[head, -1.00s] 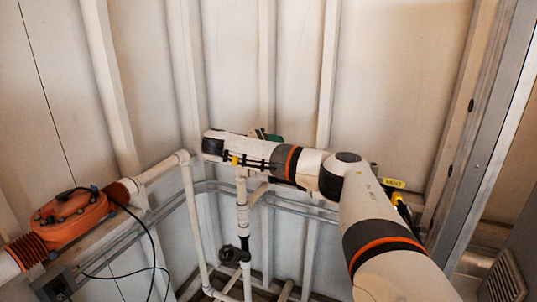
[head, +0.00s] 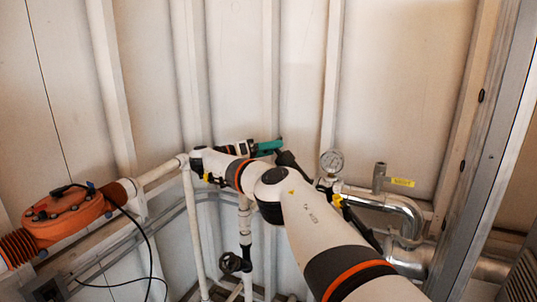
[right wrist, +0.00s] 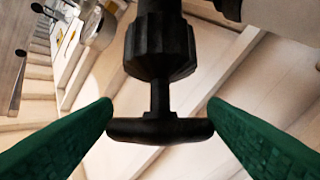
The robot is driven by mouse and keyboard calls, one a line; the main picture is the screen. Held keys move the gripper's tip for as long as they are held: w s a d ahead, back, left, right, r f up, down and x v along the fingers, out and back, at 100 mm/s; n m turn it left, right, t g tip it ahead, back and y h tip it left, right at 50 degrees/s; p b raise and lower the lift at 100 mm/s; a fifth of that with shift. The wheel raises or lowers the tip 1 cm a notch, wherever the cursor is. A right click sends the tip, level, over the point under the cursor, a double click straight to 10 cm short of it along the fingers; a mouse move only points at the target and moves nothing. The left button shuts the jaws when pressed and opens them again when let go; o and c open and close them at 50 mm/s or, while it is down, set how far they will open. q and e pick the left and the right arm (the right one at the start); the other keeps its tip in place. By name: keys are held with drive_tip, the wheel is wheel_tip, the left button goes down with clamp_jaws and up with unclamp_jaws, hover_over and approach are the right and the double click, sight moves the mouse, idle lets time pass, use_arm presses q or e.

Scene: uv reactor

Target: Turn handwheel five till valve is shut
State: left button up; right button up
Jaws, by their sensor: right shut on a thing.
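A black handwheel (right wrist: 160,129) on a ribbed black valve stem (right wrist: 160,50) shows in the right wrist view, seen edge-on. The green fingers of my right gripper (right wrist: 160,128) are at its left and right rim, and the gripper is shut on it. In the head view my right gripper (head: 268,147) reaches in from behind my bent arm, its green finger beside a black valve part (head: 290,162). The wheel itself is mostly hidden there. No number is readable on it. My left gripper is not in view.
A pressure gauge (head: 332,161) and a bent silver pipe (head: 395,207) stand right of the gripper. Another black handwheel (head: 231,262) sits lower on a white pipe. An orange housing (head: 67,215) with a black cable is at left. A metal frame (head: 485,150) bounds the right.

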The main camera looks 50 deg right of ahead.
drive_tip(key=shift+m+g, duration=0.3)
drive_tip(key=shift+m, duration=0.1)
idle(0.3)
drive_tip(key=o, duration=0.9)
